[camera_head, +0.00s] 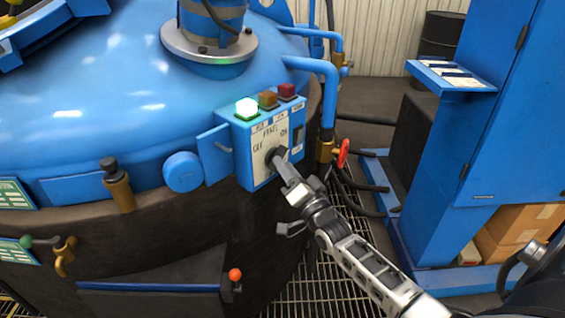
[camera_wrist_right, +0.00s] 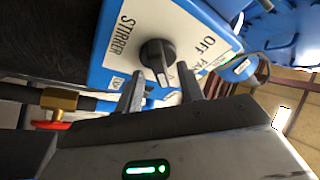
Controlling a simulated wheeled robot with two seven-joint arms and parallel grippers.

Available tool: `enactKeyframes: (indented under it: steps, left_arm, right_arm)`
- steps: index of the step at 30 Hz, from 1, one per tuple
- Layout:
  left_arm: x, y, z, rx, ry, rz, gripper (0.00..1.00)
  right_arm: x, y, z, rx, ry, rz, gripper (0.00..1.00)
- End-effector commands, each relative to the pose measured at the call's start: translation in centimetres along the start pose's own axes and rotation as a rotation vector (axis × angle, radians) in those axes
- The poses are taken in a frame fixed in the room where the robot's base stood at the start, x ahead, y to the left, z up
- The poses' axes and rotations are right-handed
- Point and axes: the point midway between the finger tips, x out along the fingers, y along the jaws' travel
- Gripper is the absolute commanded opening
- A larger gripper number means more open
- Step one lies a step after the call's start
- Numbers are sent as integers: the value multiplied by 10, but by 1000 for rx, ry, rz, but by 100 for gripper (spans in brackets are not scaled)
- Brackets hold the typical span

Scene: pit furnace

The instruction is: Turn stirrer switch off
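The stirrer switch is a black rotary knob (camera_wrist_right: 157,55) with a pale pointer mark, on a white plate lettered STIRRER and OFF. In the right wrist view the pointer mark faces down toward my gripper, not at the word OFF. The knob also shows in the head view (camera_head: 275,153), partly covered by my gripper, on the front of a blue control box (camera_head: 243,150). My right gripper (camera_wrist_right: 160,72) is open, its two fingers apart on either side of the line to the knob; whether they touch it is unclear. It also shows in the head view (camera_head: 284,172). My left gripper is not in view.
A lit green lamp (camera_head: 247,108), an amber lamp (camera_head: 268,99) and a dark red lamp (camera_head: 287,90) top the box. A blue cabinet (camera_head: 490,120) is farther right.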

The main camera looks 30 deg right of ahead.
Motion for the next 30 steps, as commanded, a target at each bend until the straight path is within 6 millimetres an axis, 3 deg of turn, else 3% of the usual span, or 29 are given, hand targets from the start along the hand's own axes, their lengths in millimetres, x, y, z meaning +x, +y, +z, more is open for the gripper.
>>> enactKeyframes:
  steps: [6, 15, 20, 30]
  left_arm:
    - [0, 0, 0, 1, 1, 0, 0]
    - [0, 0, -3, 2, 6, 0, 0]
    - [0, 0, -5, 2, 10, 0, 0]
    - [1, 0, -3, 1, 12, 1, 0]
  right_arm:
    - [19, 0, 0, -1, -1, 0, 38]
    - [20, 0, 0, 0, -1, 0, 38]
    - [20, 0, 0, 0, -1, 0, 0]
    - [20, 1, 1, -27, -1, -10, 0]
